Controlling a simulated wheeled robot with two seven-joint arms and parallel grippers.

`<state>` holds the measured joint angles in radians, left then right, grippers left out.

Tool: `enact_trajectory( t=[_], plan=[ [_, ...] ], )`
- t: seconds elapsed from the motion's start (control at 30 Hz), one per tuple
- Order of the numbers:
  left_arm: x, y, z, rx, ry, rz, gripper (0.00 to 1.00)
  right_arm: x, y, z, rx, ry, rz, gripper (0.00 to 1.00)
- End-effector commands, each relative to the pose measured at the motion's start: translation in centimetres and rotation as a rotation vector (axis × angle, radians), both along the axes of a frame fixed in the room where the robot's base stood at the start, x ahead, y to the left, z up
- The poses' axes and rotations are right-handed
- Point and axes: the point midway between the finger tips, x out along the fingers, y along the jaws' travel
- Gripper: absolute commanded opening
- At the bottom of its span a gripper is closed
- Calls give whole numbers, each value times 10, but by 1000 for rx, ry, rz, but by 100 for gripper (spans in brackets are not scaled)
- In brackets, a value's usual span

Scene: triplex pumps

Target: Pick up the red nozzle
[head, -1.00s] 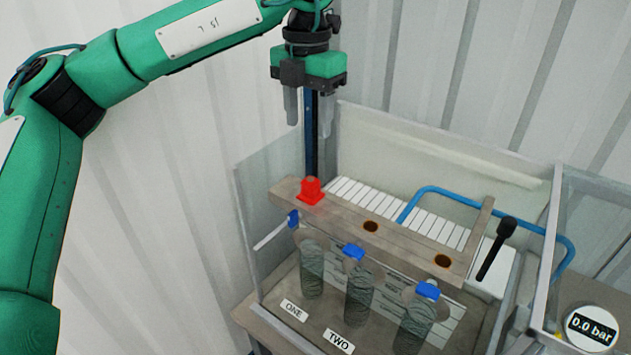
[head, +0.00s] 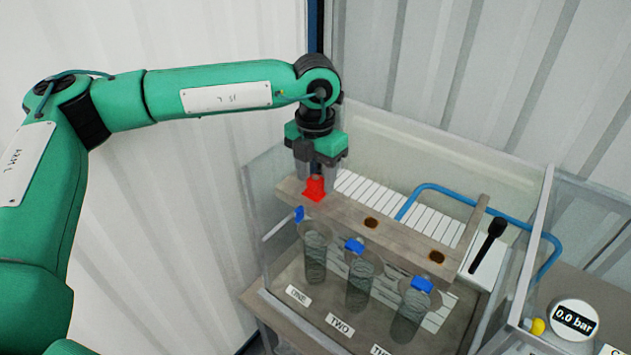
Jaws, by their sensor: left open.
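The red nozzle (head: 315,190) stands upright at the left end of the wooden rack (head: 400,238). My left gripper (head: 316,182) points straight down over it, with its two grey fingers apart, one on each side of the nozzle's upper part. The fingers partly hide the nozzle's top, and I cannot tell whether they touch it. My right gripper is not in view.
Two empty dark holes (head: 371,223) lie further right on the rack. Several cylinders with blue valve handles (head: 354,245) stand in front. Clear panels surround the rack. A black-handled lever (head: 497,228), a blue tube (head: 440,187) and a gauge (head: 574,320) reading 0.0 bar are at right.

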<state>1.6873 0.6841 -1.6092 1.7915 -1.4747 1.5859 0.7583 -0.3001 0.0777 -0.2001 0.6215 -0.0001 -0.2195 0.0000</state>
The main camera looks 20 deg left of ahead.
Motion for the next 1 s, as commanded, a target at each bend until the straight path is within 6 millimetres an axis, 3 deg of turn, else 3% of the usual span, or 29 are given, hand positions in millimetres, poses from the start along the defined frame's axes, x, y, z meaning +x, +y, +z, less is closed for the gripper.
enact_trajectory(
  t=[0.23, 0.5, 0.83, 1.0],
  plan=[
    [0, 0, -2, 0, 0, 0, 51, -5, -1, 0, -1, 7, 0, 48],
    [0, 0, -2, 0, 0, 0, 2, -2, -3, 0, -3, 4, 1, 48],
    [0, 0, 1, -1, -2, 0, 2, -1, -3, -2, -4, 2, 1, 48],
    [1, -1, 15, -1, -4, 0, 2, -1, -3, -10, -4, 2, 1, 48]
  ],
)
